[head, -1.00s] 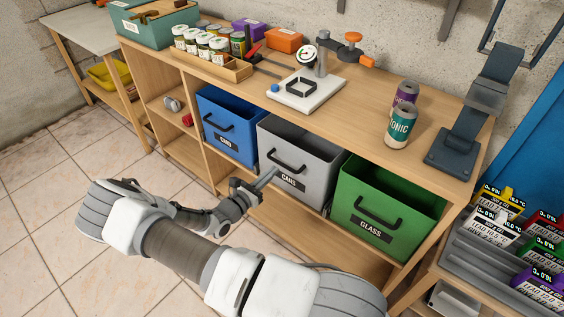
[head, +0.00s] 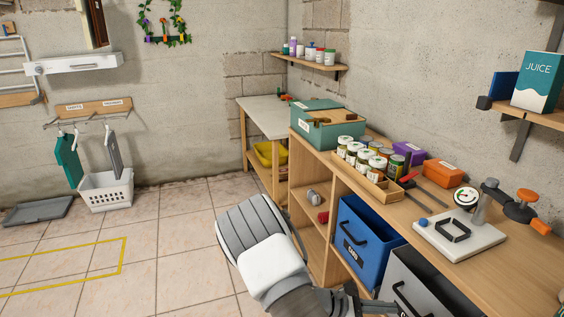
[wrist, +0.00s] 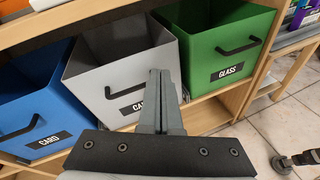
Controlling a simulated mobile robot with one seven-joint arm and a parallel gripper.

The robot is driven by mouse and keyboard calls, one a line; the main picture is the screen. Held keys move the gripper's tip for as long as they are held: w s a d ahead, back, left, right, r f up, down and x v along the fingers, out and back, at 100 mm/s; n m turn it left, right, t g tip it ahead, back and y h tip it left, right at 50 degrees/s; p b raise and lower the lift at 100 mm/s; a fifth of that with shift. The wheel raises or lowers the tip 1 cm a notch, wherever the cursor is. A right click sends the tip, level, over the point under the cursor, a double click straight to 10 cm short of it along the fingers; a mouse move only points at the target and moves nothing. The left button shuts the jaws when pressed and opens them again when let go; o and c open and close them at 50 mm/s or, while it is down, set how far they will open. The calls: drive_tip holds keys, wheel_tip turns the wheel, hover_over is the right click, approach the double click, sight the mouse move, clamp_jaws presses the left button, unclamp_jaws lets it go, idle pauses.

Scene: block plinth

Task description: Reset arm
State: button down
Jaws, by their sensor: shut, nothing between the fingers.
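My gripper (wrist: 158,100) is shut and empty in the wrist view, its fingers together in front of the grey bin marked CANS (wrist: 108,72). In the head view my arm reaches up from the bottom edge, bends at a large grey joint, and runs back down to the right. The gripper end is low in that view, close to the grey bin (head: 420,285); whether it touches the bin cannot be told.
The blue CARD bin (head: 365,240) is left of the grey one under the wooden workbench (head: 428,205); the green GLASS bin (wrist: 228,50) is to its right. Jars, a teal box (head: 325,132) and a gauge stand sit on top. Tiled floor (head: 170,230) is open at left.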

drive_tip(key=s+a+r+m+t+y+p, duration=0.1)
drive_tip(key=s+a+r+m+y+p, duration=0.2)
drive_tip(key=r, duration=1)
drive_tip(key=s+a+r+m+t+y+p, duration=0.2)
drive_tip(key=s+a+r+m+y, duration=0.3)
drive_tip(key=r, duration=0.8)
drive_tip(key=s+a+r+m+t+y+p, duration=0.1)
drive_tip(key=s+a+r+m+y+p, duration=0.3)
drive_tip(key=s+r+m+y, duration=0.3)
drive_tip(key=shift+s+a+r+t, duration=0.2)
drive_tip(key=shift+s+r+t, duration=0.2)
drive_tip(key=shift+s+r, duration=2.1)
drive_tip(key=shift+w+r, duration=0.45)
drive_tip(key=shift+w, duration=0.05)
